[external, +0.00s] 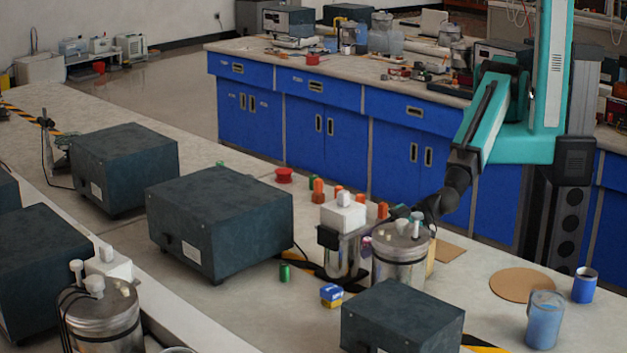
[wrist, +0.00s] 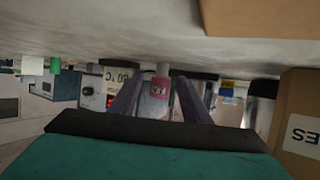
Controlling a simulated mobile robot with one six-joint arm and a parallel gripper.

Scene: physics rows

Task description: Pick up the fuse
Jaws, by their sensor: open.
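My gripper (wrist: 158,82) shows in the wrist view with its two fingers spread. Between and beyond them is a small cylinder with a pink band and a pale end (wrist: 160,87), probably the fuse. The wrist picture is upside down, so the cylinder stands on the bench top above it. I cannot tell how far it is from the fingertips, and nothing is clearly held. In the external view my gripper (external: 428,208) is low over the bench, partly hidden behind a metal canister (external: 400,262). A small pinkish-purple thing (external: 366,243) shows left of that canister, perhaps the same cylinder.
A white-topped metal device (external: 343,215) stands left of the canister. Dark boxes (external: 220,222) crowd the bench. Orange and green small parts (external: 318,190) stand behind. A cardboard box (wrist: 297,125) is close on the right in the wrist view. A round brown mat (external: 522,285) lies bare.

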